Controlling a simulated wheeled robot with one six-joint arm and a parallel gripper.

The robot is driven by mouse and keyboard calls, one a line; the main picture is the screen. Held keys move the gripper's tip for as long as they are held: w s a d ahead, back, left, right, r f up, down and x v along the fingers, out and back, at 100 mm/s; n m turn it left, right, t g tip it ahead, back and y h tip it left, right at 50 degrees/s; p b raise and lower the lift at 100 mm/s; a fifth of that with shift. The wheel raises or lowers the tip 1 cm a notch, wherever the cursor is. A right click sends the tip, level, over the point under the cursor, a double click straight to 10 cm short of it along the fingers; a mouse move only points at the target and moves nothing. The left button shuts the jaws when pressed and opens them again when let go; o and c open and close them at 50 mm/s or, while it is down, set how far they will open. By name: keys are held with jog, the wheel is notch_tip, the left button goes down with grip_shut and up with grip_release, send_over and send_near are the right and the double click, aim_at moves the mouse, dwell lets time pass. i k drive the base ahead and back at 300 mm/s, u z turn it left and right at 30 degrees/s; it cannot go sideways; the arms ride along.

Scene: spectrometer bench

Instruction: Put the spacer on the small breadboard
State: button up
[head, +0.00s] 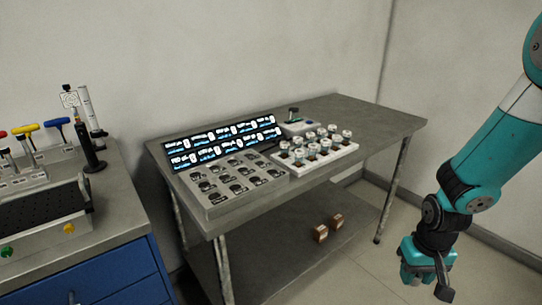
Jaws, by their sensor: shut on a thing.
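My gripper (428,278) hangs at the lower right, pointing down in front of the bare floor, well to the right of the benches. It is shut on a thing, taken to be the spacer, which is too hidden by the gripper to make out. A black plate with rows of holes (40,212), which looks like the small breadboard, lies in a grey frame on the blue-drawer bench at the left edge. The frame has a green and a yellow knob on its front. The plate is partly cut off by the picture edge, and my gripper is far from it.
The grey table (362,118) holds a sloped display panel (222,140), a grey tray of dark parts (240,196) and a white rack of capped vials (318,158). Coloured-handled tools and a black post (90,150) stand behind the plate. Two brown blocks (328,228) sit on the lower shelf.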

aim_at(40, 208)
jog(key=u, duration=2.45)
jog(key=i, duration=0.45)
